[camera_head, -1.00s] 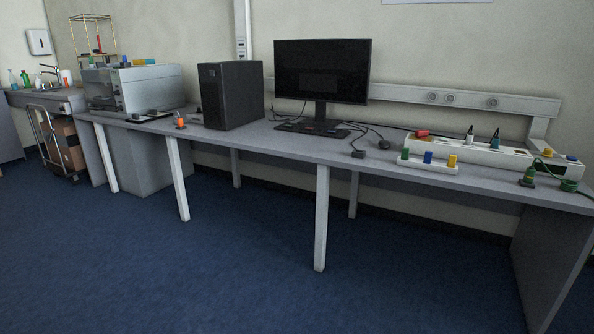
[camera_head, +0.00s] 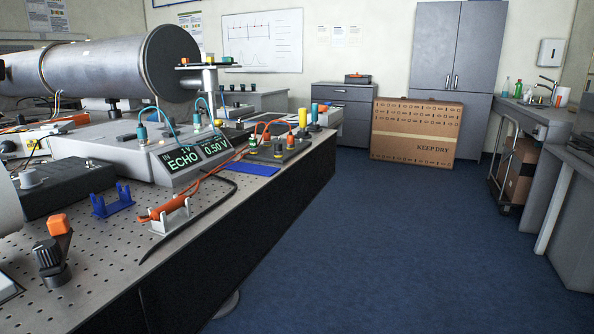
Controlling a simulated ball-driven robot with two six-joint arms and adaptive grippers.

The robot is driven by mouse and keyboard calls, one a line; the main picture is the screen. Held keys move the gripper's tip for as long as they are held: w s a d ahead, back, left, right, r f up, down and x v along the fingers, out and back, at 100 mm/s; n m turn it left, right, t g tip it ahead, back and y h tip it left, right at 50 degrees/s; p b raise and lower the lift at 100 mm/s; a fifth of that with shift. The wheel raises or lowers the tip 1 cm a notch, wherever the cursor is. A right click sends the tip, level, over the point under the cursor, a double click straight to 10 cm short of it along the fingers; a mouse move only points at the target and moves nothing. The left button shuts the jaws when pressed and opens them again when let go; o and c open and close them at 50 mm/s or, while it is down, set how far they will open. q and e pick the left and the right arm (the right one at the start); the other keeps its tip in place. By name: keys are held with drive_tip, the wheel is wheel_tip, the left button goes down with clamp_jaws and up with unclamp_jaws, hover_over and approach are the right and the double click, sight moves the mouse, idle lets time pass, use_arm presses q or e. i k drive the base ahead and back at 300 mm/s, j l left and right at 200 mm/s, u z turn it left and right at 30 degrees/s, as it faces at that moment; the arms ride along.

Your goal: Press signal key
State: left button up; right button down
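No part in view is clearly labelled as a signal key. At the near left edge of the perforated metal table (camera_head: 215,222) stands a small black post with a ribbed knob (camera_head: 48,256) and an orange-capped piece (camera_head: 59,226); I cannot tell whether it is the key. A grey instrument (camera_head: 110,140) farther back has a lit display (camera_head: 184,160) reading "ECHO" and "0.50 V". Several coloured plugs stand in a dark block (camera_head: 278,151) by the table's right edge. Neither of my grippers is in view.
A large metal pipe (camera_head: 100,68) lies across the back left. An orange-handled probe (camera_head: 163,209) rests in a white holder beside a blue bracket (camera_head: 113,201). A black cable trails near the table edge. Blue floor (camera_head: 400,240) is open to the right, before a cardboard box (camera_head: 416,133).

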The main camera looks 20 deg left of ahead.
sight(168, 135)
drive_tip(key=i+j+u, duration=0.1)
drive_tip(key=u, duration=0.4)
drive_tip(key=i+u, duration=0.25)
drive_tip(key=u, duration=0.2)
drive_tip(key=i+l+u, duration=0.1)
drive_tip(key=u, duration=0.4)
drive_tip(key=i+l+u, duration=0.2)
drive_tip(key=u, duration=0.3)
drive_tip(key=i+l+u, duration=0.2)
drive_tip(key=u, duration=0.25)
drive_tip(key=i+l+u, duration=0.1)
drive_tip(key=u, duration=0.4)
drive_tip(key=l, duration=0.1)
